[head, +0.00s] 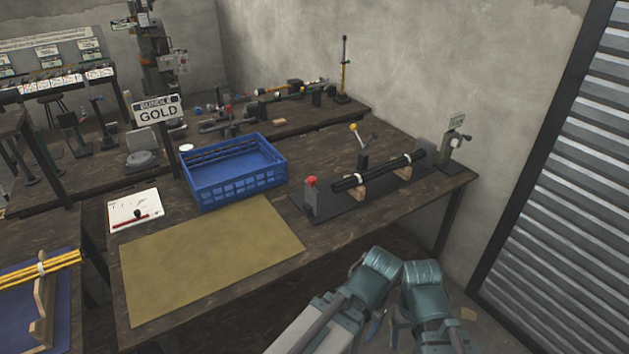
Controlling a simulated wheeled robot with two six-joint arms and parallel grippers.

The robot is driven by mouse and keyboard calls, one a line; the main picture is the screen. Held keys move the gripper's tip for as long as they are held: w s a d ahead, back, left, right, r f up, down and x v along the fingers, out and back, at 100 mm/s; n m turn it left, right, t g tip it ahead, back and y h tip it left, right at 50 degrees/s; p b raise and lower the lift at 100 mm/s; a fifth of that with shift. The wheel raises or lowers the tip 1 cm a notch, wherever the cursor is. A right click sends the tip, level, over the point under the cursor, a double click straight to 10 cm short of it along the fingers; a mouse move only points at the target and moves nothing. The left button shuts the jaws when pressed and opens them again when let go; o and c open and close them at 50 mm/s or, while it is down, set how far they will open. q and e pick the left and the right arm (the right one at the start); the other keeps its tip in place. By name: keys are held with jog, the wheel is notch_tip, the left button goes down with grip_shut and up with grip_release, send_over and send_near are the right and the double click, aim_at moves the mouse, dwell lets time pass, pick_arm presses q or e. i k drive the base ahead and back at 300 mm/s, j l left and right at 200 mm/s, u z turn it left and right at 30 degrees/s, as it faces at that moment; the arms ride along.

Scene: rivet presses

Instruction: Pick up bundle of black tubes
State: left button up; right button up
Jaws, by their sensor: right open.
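The bundle of black tubes (378,173) lies across two wooden cradles on a dark base plate (330,203), near the right end of the workbench. White bands tie the tubes. A block with a red knob (311,182) stands at their left end, and a lever with a yellow knob (358,140) stands behind them. My right gripper (387,325) is at the bottom, in front of the bench edge and apart from the tubes. It is open, mostly hidden by my teal arm links. My left gripper is not in view.
A blue crate (236,198) stands on the bench, left of the tubes. A tan mat (210,258) lies bare at the front. A "GOLD" sign (158,110) stands behind. Yellow tubes (40,267) rest at far left. A ribbed shutter (570,190) is on the right.

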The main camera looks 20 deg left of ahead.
aim_at(356, 179)
jog(key=i+l, duration=0.75)
jog(key=i+l+u, duration=0.1)
jog(key=i+l, duration=0.65)
jog(key=l, duration=0.25)
